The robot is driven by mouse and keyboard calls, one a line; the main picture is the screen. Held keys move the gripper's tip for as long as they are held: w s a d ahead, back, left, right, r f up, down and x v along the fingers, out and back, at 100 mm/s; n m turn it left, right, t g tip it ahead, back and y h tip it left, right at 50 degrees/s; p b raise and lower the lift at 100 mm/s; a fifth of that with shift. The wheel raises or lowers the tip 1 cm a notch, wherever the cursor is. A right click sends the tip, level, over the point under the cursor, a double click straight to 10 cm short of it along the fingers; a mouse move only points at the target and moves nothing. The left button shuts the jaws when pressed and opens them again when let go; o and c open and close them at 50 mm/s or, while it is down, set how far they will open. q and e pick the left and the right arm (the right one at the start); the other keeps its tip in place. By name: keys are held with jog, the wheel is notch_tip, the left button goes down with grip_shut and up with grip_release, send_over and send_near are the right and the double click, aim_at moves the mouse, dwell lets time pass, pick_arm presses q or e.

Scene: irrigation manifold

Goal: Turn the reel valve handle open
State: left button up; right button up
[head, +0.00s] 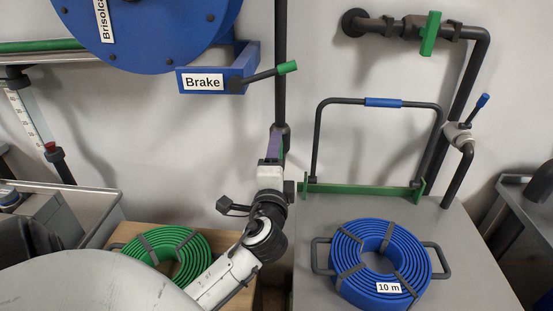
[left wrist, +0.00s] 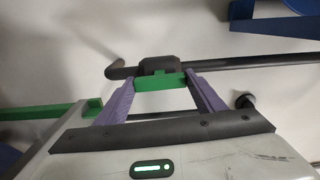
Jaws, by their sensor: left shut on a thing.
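A dark vertical pipe (head: 280,70) runs down the wall to the right of the blue reel (head: 150,35). In the left wrist view, a green valve handle (left wrist: 160,82) sits on a black valve body (left wrist: 160,65) on this pipe. My left gripper (head: 275,146) is at the lower part of the pipe, and its purple fingers (left wrist: 160,86) are shut on the green handle, one at each end. In the head view the gripper hides most of the handle and valve. My right gripper is in neither view.
A brake box (head: 210,80) with a green-tipped lever (head: 287,67) is above the gripper. A green frame (head: 360,190) with a bent bar stands to the right, near a blue hose coil (head: 350,235). A green hose coil (head: 160,240) lies left of my arm. Another green-handled valve (head: 430,33) is upper right.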

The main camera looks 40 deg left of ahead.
pick_arm(q)
jog(key=shift+f, duration=0.15)
jog(key=o, duration=1.1)
jog(key=shift+c, duration=0.2)
jog(key=b+v, duration=0.1)
jog(key=v, duration=0.9)
jog(key=shift+s+d+r, duration=0.1)
jog(key=shift+d+r, duration=0.05)
jog(key=shift+r, duration=0.05)
